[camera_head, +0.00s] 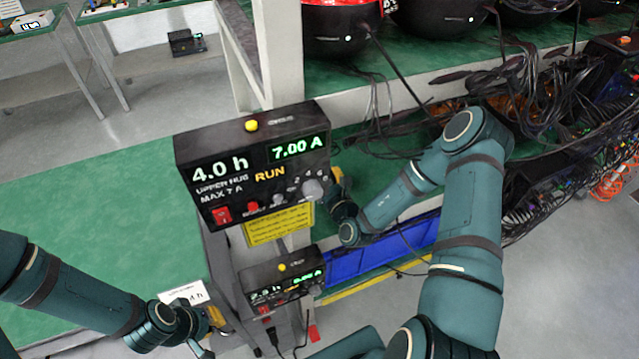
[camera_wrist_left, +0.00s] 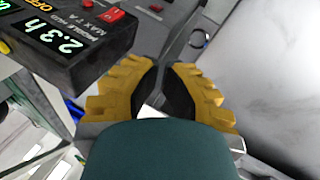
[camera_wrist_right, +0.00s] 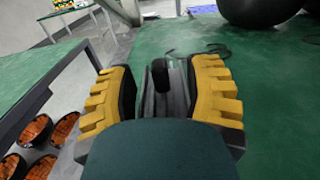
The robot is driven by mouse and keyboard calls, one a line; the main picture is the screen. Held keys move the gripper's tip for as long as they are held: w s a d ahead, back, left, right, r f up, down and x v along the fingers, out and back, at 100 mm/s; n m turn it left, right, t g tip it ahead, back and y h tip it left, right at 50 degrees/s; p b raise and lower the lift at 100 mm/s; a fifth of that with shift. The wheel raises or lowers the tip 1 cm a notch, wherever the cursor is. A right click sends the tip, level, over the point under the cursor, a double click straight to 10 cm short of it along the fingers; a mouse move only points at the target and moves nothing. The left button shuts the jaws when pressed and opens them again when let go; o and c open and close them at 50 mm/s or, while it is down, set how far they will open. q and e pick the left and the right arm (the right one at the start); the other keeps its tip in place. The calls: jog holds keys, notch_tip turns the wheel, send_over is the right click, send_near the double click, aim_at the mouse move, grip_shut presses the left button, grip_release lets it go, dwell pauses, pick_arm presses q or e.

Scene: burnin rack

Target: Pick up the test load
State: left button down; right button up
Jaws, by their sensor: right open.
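A grey ribbed block with a black upright handle (camera_wrist_right: 161,76) lies on the green surface in the right wrist view; it looks like the test load, though I cannot be sure. My right gripper (camera_wrist_right: 160,92) is open, its yellow-backed fingers on either side of the block, with no clear contact. In the head view the block is hidden, and the right gripper is mostly behind the upper hub (camera_head: 253,160). My left gripper (camera_wrist_left: 161,72) has its fingertips together, with nothing visible between them. It also shows low in the head view (camera_head: 205,345).
A lower hub (camera_head: 283,281) sits below the upper one, with a blue bin (camera_head: 380,252) to its right. A white card (camera_head: 184,293) shows by my left wrist. Cables (camera_head: 400,135) tangle at right. The green bench (camera_head: 90,200) at left is mostly clear.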

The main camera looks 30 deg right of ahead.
jog(key=shift+w, duration=1)
grip_shut()
